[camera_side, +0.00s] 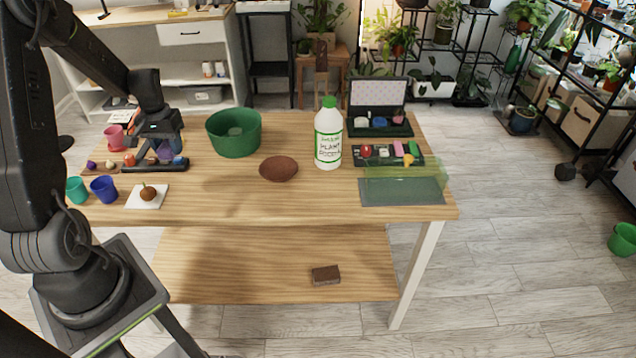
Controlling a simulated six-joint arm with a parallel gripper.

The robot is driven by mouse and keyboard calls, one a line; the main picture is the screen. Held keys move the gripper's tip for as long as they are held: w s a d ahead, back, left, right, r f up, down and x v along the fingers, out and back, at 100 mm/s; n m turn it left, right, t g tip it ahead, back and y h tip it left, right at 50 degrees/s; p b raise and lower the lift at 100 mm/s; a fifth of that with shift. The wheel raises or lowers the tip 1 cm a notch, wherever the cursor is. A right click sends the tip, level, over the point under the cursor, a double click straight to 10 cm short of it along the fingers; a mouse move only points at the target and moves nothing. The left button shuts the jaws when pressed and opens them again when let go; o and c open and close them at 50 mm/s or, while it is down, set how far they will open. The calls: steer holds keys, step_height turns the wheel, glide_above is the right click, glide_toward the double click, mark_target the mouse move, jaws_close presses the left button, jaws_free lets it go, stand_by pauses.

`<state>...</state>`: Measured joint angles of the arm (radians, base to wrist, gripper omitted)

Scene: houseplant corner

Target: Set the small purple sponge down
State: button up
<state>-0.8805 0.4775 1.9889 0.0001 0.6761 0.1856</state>
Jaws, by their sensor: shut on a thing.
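My gripper (164,152) is at the left of the wooden table, low over a dark tray (131,168). It is shut on the small purple sponge (165,152), which shows as a small purple patch between the fingers. The fingers hide part of the sponge and of the tray. I cannot tell whether the sponge touches the tray. Small orange, red and blue things sit in or beside the tray around the gripper.
A pink pot (115,138), teal cup (77,190), blue cup (104,189) and white card with a brown ball (148,193) are nearby. A green pot (233,134), brown saucer (278,169) and plant food bottle (328,140) stand further right. The front middle is clear.

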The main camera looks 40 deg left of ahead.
steer(key=w+d+m, duration=0.9)
steer(key=w, duration=0.5)
steer(key=m, duration=0.8)
glide_above(337, 191)
step_height(337, 191, down, 7)
steer(key=shift+r, duration=0.2)
steer(key=shift+d+f, duration=0.1)
steer(key=shift+f, duration=2)
steer(key=shift+f, duration=0.1)
steer(key=o, duration=0.5)
steer(key=shift+c, duration=0.2)
steer(key=o, duration=0.4)
steer(key=shift+o, duration=0.2)
